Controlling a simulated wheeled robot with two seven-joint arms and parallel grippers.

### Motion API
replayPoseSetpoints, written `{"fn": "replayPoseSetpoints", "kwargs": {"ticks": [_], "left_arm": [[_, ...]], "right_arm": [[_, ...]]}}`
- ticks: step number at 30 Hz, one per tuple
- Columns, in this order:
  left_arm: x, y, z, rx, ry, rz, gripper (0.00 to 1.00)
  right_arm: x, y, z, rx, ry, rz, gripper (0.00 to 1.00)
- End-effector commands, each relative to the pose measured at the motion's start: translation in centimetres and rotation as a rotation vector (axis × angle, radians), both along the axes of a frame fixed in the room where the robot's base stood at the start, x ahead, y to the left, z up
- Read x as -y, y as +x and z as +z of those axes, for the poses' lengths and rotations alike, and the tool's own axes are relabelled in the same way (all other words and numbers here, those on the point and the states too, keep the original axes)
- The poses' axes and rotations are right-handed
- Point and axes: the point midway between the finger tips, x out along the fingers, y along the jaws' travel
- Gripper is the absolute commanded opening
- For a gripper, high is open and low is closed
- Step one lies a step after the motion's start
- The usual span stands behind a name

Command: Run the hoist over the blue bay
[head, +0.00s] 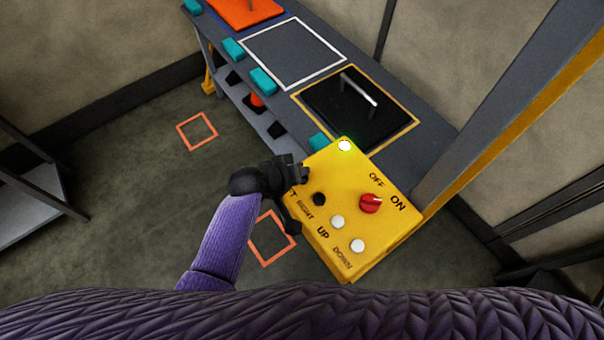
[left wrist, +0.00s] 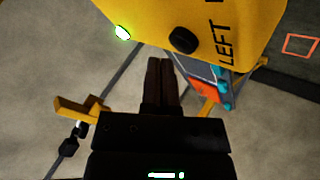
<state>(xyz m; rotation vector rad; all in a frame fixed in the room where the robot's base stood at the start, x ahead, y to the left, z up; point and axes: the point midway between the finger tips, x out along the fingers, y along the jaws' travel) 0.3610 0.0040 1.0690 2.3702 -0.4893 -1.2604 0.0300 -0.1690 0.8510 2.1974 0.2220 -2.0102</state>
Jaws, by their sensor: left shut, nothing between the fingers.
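The yellow control box (head: 340,185) stands in front of me in the head view, with a lit green-white lamp (head: 344,146). Its red knob (head: 370,203) appears turned toward ON. A black button (head: 319,199) sits by RIGHT, and white buttons sit by UP (head: 337,222) and DOWN (head: 358,246). My left gripper (head: 300,177) is shut and empty at the box's left edge, partly covering the LEFT label. In the left wrist view its fingertips (left wrist: 160,65) are close to the black LEFT button (left wrist: 183,40); contact cannot be told. No blue bay or hoist is clearly visible.
Orange floor squares (head: 197,114) mark open floor.

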Motion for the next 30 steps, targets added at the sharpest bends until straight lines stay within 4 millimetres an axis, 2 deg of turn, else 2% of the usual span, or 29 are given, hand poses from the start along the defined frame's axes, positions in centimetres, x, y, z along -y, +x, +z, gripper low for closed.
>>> {"fn": "replayPoseSetpoints", "kwargs": {"ticks": [30], "left_arm": [[0.00, -0.01, -0.91, 0.000, 0.000, 0.000, 0.00]], "right_arm": [[0.05, -0.03, -0.55, -0.001, -0.001, 0.000, 0.00]]}}
